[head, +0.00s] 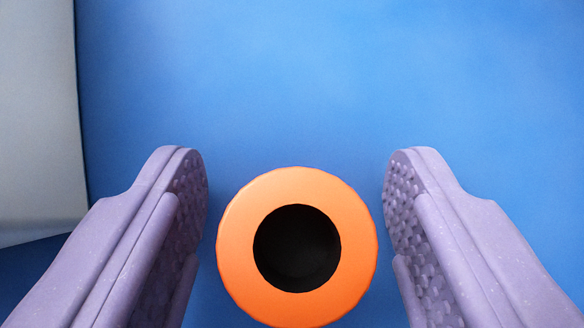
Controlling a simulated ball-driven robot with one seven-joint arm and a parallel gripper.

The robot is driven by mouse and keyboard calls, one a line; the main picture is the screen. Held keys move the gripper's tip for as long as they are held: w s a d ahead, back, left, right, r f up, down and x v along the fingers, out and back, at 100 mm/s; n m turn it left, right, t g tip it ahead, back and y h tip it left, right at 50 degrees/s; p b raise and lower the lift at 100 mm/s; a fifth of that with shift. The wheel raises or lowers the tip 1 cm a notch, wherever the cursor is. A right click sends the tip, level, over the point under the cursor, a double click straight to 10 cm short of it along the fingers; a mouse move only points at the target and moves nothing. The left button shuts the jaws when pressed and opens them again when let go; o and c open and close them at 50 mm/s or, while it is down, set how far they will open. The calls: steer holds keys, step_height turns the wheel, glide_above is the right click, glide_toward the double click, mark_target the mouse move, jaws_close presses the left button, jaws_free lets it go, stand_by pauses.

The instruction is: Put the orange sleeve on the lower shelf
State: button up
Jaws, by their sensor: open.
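The orange sleeve (235,245) is a short round tube with a dark hole in its middle, seen end-on at the lower middle of the head view. My gripper (296,190) is open, with one purple-grey finger on each side of the sleeve. A narrow blue gap shows between the sleeve and each finger, so neither appears to touch it. The textured inner pads face the sleeve. The sleeve's far end and what it rests on are hidden. I cannot make out the lower shelf.
A plain blue surface (300,80) fills most of the view behind the sleeve and looks clear. A pale grey panel (38,110) stands at the left edge, with a darker blue area below it.

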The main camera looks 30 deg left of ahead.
steer(key=shift+r, duration=0.1)
steer(key=c, duration=1.1)
